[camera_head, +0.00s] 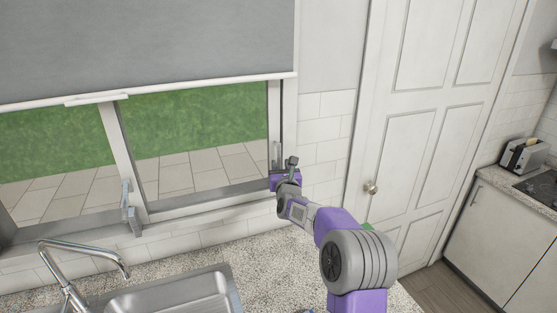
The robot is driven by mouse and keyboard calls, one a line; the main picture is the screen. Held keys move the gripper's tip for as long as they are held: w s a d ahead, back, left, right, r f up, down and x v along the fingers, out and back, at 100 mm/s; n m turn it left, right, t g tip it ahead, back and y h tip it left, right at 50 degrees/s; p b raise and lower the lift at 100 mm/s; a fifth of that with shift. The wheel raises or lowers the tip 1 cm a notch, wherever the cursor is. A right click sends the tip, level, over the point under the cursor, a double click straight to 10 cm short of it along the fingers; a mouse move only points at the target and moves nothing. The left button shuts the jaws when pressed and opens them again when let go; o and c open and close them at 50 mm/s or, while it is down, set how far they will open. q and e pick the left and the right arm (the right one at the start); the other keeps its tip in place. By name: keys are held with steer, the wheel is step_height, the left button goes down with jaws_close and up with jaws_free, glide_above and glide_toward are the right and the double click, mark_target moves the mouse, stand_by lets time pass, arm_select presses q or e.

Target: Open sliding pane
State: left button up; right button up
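The window's right pane (205,142) has a grey frame and clear glass, with lawn and paving showing through it. A grey handle (129,205) sits on the middle upright, between the right pane and the left pane (55,170). My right gripper (277,168) is at the right end of the window, by the frame's right upright. Its fingers are small and partly hidden by the wrist, so I cannot tell whether they are open or touching a handle there. My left gripper is out of view.
A grey blind (150,45) covers the window's upper part. A sink (175,295) with a tap (85,262) is set in the speckled counter (265,262) below. A white door (425,130) stands right of the window, with a toaster (523,156) farther right.

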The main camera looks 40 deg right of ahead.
mark_target(279, 163)
steer(key=shift+p+x, duration=0.45)
steer(key=shift+x, duration=1.35)
steer(key=shift+f, duration=0.15)
jaws_close()
